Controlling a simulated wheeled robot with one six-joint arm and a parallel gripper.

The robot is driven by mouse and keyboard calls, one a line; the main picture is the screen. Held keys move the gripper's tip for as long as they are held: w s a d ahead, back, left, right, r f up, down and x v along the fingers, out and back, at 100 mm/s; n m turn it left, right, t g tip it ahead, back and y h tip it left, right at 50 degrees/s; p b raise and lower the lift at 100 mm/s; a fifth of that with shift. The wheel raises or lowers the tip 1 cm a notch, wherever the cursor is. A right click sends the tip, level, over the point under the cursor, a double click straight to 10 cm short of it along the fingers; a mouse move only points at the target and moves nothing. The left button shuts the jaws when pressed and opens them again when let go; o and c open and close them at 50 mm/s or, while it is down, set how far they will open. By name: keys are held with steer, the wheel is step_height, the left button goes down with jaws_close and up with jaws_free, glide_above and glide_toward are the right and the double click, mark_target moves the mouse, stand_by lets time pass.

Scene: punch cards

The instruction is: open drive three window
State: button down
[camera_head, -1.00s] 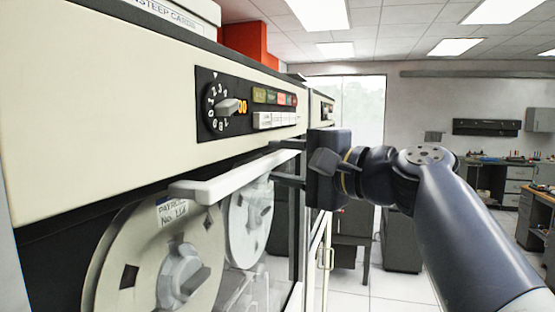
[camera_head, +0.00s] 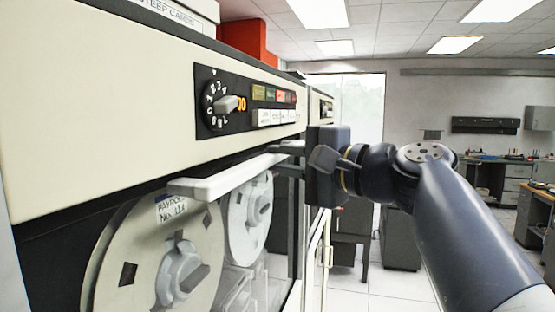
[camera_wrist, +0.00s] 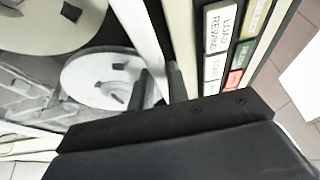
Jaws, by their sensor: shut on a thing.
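The tape drive's window (camera_head: 235,285) is a clear pane in front of two reels, below the cream panel. A white handle bar (camera_head: 215,180) runs along the window's top edge. The bar also shows in the wrist view (camera_wrist: 138,30). My gripper (camera_head: 288,160) is at the bar's far right end, with its fingers above and below it, shut on the bar. In the wrist view the dark fingers (camera_wrist: 160,82) straddle the bar, and the gripper body hides the lower part. The window looks shut or nearly so.
A black control panel (camera_head: 250,103) with a dial and coloured buttons sits just above the bar. A large reel (camera_head: 135,245) and a smaller reel (camera_head: 240,225) are behind the window. Another cabinet (camera_head: 320,105) stands beyond. The floor (camera_head: 380,290) to the right is open.

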step_height(320, 180, down, 44)
steer(key=b, duration=3.8)
steer(key=shift+b, duration=0.35)
steer(key=shift+r, duration=0.1)
steer(key=c, duration=1.4)
jaws_free()
steer(key=shift+o, duration=0.2)
